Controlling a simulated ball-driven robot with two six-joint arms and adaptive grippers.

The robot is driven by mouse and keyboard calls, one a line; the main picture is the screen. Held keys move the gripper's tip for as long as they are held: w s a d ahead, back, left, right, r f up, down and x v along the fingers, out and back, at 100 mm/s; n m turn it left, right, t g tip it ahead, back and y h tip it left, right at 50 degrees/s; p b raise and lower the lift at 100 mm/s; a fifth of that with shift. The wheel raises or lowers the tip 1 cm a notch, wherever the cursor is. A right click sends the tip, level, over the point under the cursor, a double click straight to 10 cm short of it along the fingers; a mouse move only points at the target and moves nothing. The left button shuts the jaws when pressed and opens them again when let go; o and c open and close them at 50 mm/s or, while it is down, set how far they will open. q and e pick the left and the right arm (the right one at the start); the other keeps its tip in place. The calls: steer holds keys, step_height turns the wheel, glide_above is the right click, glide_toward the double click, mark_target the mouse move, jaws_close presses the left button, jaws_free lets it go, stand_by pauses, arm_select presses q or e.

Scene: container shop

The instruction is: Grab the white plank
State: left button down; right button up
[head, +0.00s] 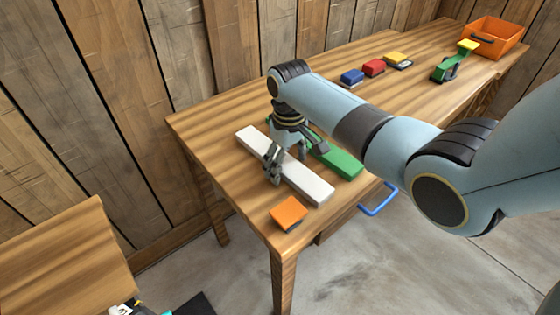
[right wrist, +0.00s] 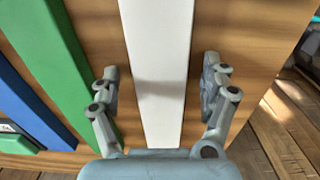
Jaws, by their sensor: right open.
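The white plank (head: 308,183) lies flat on the wooden table, with its near end toward the table's front left corner. My right gripper (head: 287,168) points down over the plank's middle. In the right wrist view the white plank (right wrist: 158,65) runs between the two spread fingers of the right gripper (right wrist: 160,88), with a gap on each side. The right gripper is open and holds nothing. My left gripper is not seen.
A green plank (head: 340,160) lies beside the white one, partly hidden by my arm. A blue plank (right wrist: 28,105) lies beyond it. An orange block (head: 288,212) sits near the front edge. Small blocks, a green tool (head: 446,68) and an orange bin (head: 493,37) stand at the far end.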

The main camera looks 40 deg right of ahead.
steer(key=c, duration=1.4)
steer(key=shift+r, duration=0.1)
